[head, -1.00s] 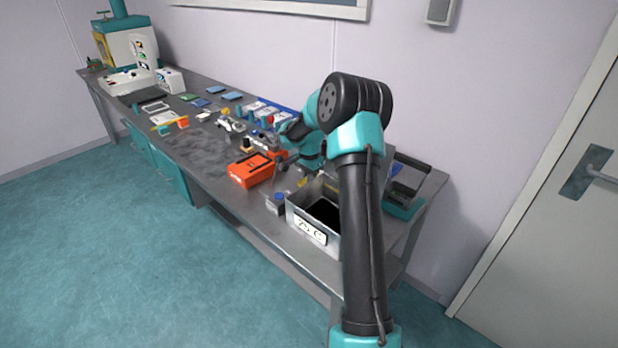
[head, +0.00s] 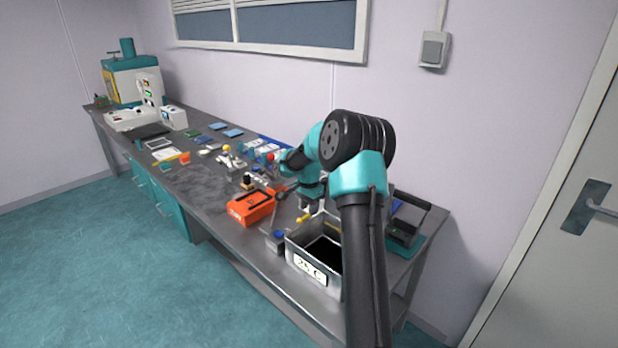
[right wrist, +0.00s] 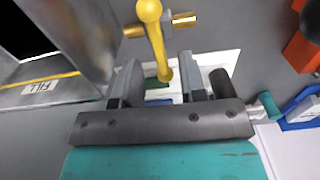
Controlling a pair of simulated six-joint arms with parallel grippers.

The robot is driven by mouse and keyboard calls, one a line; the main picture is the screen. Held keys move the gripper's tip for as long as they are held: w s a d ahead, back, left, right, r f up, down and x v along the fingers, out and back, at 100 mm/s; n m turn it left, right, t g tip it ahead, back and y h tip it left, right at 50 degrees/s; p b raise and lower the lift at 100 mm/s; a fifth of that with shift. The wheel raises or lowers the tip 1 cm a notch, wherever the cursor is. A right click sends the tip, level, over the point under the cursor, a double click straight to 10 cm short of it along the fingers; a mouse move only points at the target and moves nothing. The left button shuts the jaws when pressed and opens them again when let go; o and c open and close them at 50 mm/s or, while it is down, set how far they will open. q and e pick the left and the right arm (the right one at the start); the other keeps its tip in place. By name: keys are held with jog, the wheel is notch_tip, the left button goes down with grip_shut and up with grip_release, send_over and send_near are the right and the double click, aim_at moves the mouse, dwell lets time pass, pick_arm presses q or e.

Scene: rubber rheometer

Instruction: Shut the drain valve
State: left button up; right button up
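The drain valve's yellow lever (right wrist: 155,35) shows in the right wrist view, joined to a brass fitting (right wrist: 180,22) beside the metal bath. In the head view a small yellow part (head: 303,217) shows at the bath's far left corner, below my right wrist. My right gripper (right wrist: 158,62) is open, with its two grey fingers apart. The lever's end reaches down between the fingers in the picture. I cannot tell whether either finger touches it. My left gripper is not in view.
The metal bath (head: 290,250) labelled 25 C stands at the bench's near end; its inside shows a FILL mark (right wrist: 38,88). An orange case (head: 250,208) lies left of it, and a small blue-topped jar (head: 277,240) stands close by. A black-and-teal device (head: 403,232) is at the right.

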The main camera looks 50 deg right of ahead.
notch_tip(320, 180, up, 14)
dwell(0.4)
jog(key=shift+f, duration=0.1)
